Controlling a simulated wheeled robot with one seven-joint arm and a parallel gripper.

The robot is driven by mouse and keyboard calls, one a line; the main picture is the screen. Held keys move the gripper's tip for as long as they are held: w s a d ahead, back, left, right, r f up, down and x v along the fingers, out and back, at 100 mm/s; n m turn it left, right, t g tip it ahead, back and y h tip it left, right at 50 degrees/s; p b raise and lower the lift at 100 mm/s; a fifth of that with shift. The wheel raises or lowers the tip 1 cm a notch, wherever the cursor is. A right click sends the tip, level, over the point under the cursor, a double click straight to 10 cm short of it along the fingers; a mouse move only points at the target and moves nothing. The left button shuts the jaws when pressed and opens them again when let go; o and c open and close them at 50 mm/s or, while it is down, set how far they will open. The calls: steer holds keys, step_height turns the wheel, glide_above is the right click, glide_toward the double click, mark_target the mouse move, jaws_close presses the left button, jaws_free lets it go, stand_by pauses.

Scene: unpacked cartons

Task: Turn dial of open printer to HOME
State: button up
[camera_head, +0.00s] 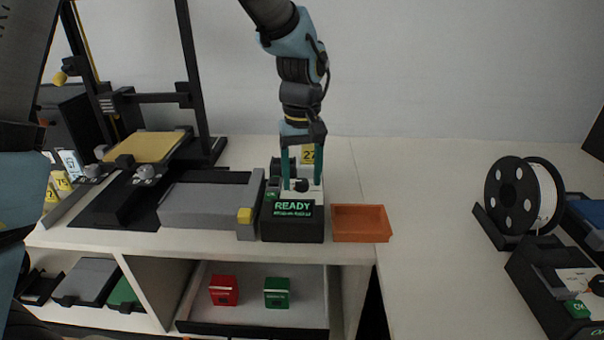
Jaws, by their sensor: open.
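An open-frame printer with a yellow bed (145,147) stands at the left of the table. Its black control box (292,233) stands to the right of it, with a lit green screen (293,208) reading READY. A small black dial (302,185) sits on the pale panel above the screen. My gripper (302,186) points down over this panel, its two teal fingers apart on either side of the dial. I cannot tell whether the fingers touch it. The dial's pointer and any HOME mark are too small to read.
An orange tray (361,222) sits right of the control box. A grey slab (208,203) with a yellow knob is to its left. Below, an open drawer (253,330) holds a red and a green block. A filament spool (514,196) and another control box (556,290) stand at the right.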

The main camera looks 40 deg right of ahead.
jaws_close()
stand_by(0.4)
stand_by(0.4)
steer(key=m, duration=0.4)
steer(key=shift+m+p, duration=0.3)
steer(key=shift+p, duration=0.05)
steer(key=m+p, duration=0.1)
steer(key=m, duration=0.3)
steer(key=shift+w+r+m, duration=0.1)
steer(key=shift+m, duration=0.2)
steer(key=m+p, duration=0.1)
steer(key=m, duration=0.3)
steer(key=shift+m, duration=0.3)
steer(key=shift+m+p, duration=0.8)
steer(key=shift+m, duration=1.2)
